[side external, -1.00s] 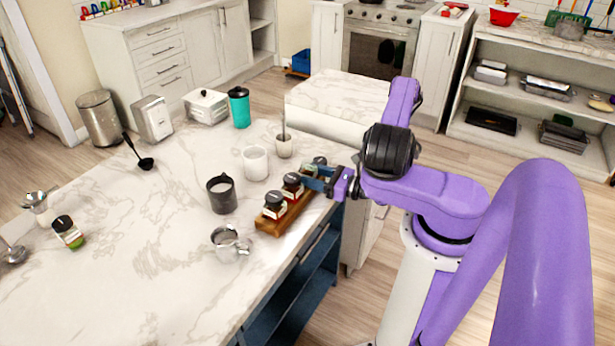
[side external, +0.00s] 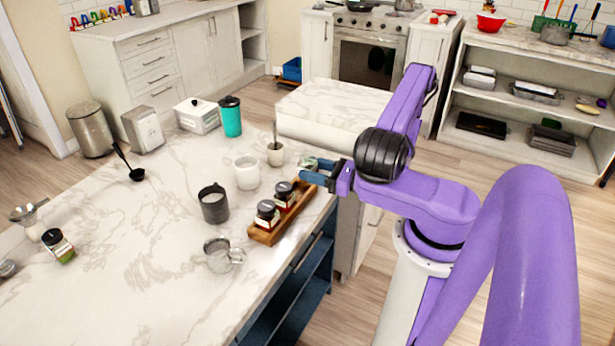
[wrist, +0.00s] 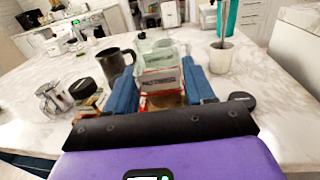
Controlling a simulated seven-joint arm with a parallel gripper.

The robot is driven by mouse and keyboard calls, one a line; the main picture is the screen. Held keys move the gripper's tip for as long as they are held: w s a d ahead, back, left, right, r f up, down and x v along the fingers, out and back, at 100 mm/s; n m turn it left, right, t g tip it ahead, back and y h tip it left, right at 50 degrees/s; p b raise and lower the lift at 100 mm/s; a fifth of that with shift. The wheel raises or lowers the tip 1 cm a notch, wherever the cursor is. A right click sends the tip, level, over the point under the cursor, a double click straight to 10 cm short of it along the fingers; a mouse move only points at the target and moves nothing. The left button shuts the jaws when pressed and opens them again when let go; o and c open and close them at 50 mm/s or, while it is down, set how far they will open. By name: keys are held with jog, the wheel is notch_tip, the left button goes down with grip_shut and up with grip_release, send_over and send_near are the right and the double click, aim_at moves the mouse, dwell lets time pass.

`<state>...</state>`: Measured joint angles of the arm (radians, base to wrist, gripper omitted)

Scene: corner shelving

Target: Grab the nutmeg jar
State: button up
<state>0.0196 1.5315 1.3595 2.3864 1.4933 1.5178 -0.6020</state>
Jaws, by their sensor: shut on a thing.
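My gripper (side external: 318,179) is shut on a small glass jar (side external: 308,163) at the far end of the wooden rack (side external: 262,236). In the wrist view the jar (wrist: 161,82) sits between my two blue fingers (wrist: 160,92). It has a red and white label with a dark band of lettering that I cannot read clearly. The jar looks tilted and raised above the rack. Two dark-lidded jars stand in the rack, the nearer one (side external: 267,214) and the middle one (side external: 285,194). A dark round shape (wrist: 242,100) shows beside my right finger.
A dark mug (side external: 214,205), a metal cup (side external: 222,256), a white cup (side external: 247,174) and a small pot with a utensil (side external: 275,154) stand close to the rack. Another jar (side external: 58,246) stands at far left. A teal tumbler (side external: 230,116) is farther back.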

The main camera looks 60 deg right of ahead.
jog(key=s+a+r, duration=0.4)
jog(key=s+r, duration=0.2)
jog(key=s, duration=0.3)
jog(key=shift+s, duration=0.4)
